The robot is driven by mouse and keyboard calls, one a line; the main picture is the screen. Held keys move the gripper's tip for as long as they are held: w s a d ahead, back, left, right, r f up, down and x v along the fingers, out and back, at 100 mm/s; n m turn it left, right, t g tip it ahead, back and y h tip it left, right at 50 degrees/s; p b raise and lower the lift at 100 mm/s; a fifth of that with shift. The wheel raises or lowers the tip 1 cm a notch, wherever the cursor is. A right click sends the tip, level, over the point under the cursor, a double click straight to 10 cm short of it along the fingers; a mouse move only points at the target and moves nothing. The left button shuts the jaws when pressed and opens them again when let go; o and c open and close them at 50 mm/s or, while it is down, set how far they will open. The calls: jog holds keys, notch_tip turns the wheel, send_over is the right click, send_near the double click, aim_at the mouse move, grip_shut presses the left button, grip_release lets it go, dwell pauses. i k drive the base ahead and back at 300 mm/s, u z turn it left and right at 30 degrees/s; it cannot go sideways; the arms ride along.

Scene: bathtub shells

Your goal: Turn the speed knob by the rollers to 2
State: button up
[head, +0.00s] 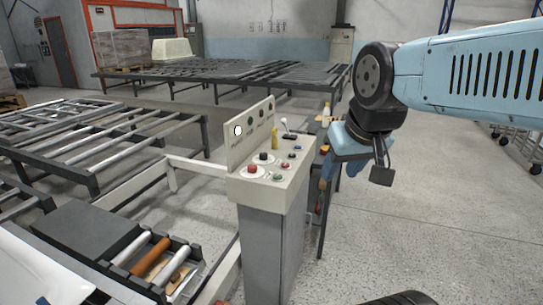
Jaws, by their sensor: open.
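A cream control box (270,185) on a grey pedestal stands in the middle of the head view. Its sloped top carries a red knob (252,169) on a pale round dial, a black knob (263,156) on another, and small red, green and blue buttons. Which one is the speed knob, and any numbers or pointer settings, are too small to read. My gripper (356,168) hangs at the end of the blue arm, to the right of the box and apart from the knobs. It is open and appears empty; its fingers are partly hard to make out.
A roller conveyor (95,140) lies to the left. A tray with orange and grey rollers (152,258) sits at the lower left. A yellow object (275,139) and a white-topped lever (285,123) stand on the box.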

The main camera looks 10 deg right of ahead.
aim_at(264, 156)
jog(key=u, duration=0.15)
jog(key=i, duration=0.85)
jog(key=z, duration=0.05)
